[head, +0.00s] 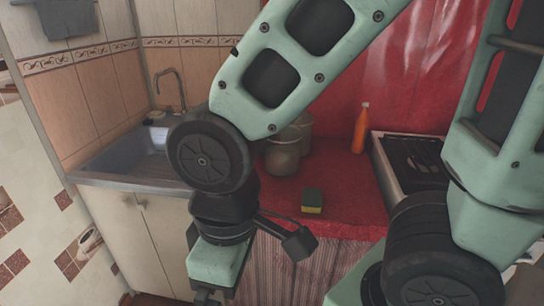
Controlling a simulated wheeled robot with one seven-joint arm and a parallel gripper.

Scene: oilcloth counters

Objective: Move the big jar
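Two greyish jars stand close together on the red counter, behind my arm. The front jar (283,157) has a rounded body, and the other jar (304,130) shows partly behind it to the right. My arm hides part of them, and I cannot tell for sure which is the big jar. My gripper (208,292) points down at the bottom of the picture, in front of the counter and apart from the jars. Its fingers are cut off by the lower edge, so their opening does not show.
A green and yellow sponge (312,201) lies near the front edge of the red counter (345,190). An orange bottle (361,128) stands at the back, beside a stove (415,160) on the right. A metal sink (120,155) with a tap (171,88) is on the left.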

